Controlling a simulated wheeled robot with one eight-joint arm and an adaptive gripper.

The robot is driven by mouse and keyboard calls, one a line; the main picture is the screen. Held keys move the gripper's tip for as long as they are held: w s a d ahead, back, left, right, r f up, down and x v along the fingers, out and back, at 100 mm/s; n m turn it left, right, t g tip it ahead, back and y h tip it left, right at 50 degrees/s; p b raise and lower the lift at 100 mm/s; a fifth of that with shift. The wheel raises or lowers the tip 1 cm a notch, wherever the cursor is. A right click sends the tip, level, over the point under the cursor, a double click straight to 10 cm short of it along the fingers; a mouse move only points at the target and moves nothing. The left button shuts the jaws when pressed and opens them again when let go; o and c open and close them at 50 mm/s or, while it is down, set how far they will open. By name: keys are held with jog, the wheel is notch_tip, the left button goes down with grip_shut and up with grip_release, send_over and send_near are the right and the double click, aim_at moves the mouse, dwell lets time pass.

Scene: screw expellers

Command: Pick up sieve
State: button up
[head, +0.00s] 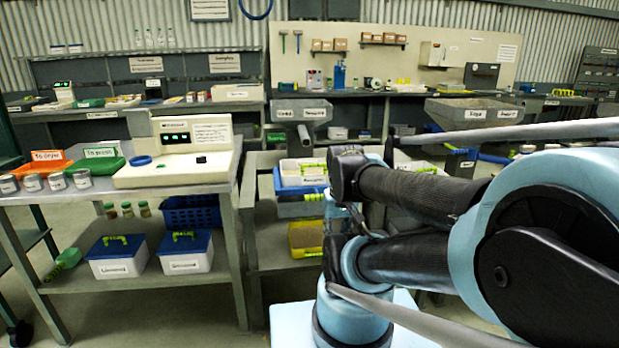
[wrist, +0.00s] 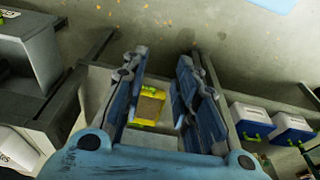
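A yellow rectangular frame with a brownish inside and green handles, which looks like the sieve (wrist: 150,103), lies between my fingers in the wrist view. In the head view the yellow sieve (head: 306,236) sits on the lower shelf of the middle bench, partly hidden behind my arm. My gripper (wrist: 162,62) is open, with its two blue fingers spread on either side of the sieve in the picture. No contact shows, and I cannot tell the height between them. In the head view my arm covers most of the gripper.
White boxes with blue lids (head: 117,257) stand on the lower shelf of the left table, near a blue basket (head: 190,213). Metal shelf posts (head: 244,262) stand close by. The floor between is clear.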

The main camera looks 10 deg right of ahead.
jog(key=w+r+m+g, duration=0.1)
jog(key=w+r+m, duration=0.5)
jog(key=w+r, duration=0.5)
jog(key=w+r+m+g, duration=0.1)
jog(key=w+r+m, duration=0.6)
jog(key=w, duration=0.9)
jog(key=m, duration=0.5)
send_over(314, 177)
jog(key=w, duration=0.1)
jog(key=f, duration=1.1)
jog(key=shift+a+f, duration=0.2)
jog(key=shift+s+d+f, duration=0.1)
jog(key=shift+s+f, duration=0.05)
jog(key=shift+f, duration=1.35)
jog(key=shift+s+d+f, duration=0.1)
jog(key=shift+s+f, duration=0.05)
jog(key=shift+f, duration=1.3)
grip_shut()
